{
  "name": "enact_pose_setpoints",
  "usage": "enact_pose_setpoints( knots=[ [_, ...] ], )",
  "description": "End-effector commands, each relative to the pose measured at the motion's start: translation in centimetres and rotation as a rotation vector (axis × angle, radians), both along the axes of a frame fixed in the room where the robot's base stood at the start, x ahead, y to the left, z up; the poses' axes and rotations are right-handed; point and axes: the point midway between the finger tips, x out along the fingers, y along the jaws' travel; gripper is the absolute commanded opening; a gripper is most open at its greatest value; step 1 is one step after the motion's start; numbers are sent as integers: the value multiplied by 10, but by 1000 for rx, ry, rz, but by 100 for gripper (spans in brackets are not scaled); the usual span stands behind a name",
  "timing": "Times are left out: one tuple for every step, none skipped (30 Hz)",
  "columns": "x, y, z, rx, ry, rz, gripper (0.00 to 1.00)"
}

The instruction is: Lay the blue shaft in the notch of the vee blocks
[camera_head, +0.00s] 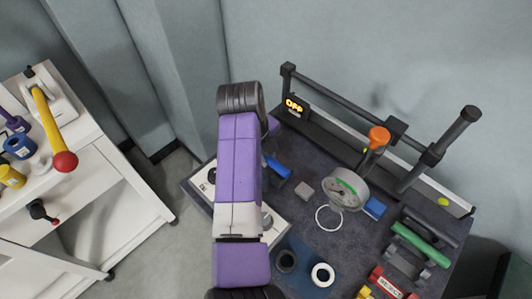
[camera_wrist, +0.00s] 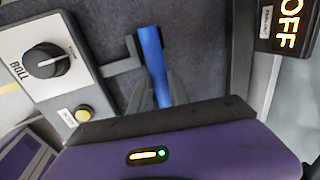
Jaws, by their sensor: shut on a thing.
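The blue shaft (camera_wrist: 152,52) is in the wrist view, rising between the two grey fingers of my gripper (camera_wrist: 158,90), which is shut on it. A blue piece of it (camera_head: 278,168) shows in the head view, just right of my purple arm, which hides most of my gripper there. A green shaft (camera_head: 421,245) lies at the right of the bench, by grey blocks (camera_head: 404,262) that look like the vee blocks. A dark bar lies just behind it. I cannot make out the notch clearly.
A round gauge (camera_head: 345,188) with an orange knob (camera_head: 379,137) stands mid-bench, between my arm and the green shaft. A roll-knob panel (camera_wrist: 45,60) and an OFF display (camera_wrist: 287,25) flank my gripper.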

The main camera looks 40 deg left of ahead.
Motion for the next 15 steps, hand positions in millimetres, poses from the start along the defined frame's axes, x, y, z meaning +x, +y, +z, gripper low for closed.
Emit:
enact_pose_setpoints(
  knots=[
    [1, 1, 2, 2, -2, 0, 0],
    [1, 1, 2, 2, -2, 0, 0],
    [1, 1, 2, 2, -2, 0, 0],
    [1, 1, 2, 2, -2, 0, 0],
    [1, 1, 2, 2, -2, 0, 0],
    [1, 1, 2, 2, -2, 0, 0],
    [1, 1, 2, 2, -2, 0, 0],
    [1, 1, 2, 2, -2, 0, 0],
    [1, 1, 2, 2, -2, 0, 0],
    [1, 1, 1, 2, -2, 0, 0],
    [1, 1, 1, 2, -2, 0, 0],
    [1, 1, 0, 2, -2, 0, 0],
    [1, 1, 0, 2, -2, 0, 0],
    [1, 1, -1, 2, -2, 0, 0],
    [1, 1, -1, 2, -2, 0, 0]
  ],
)
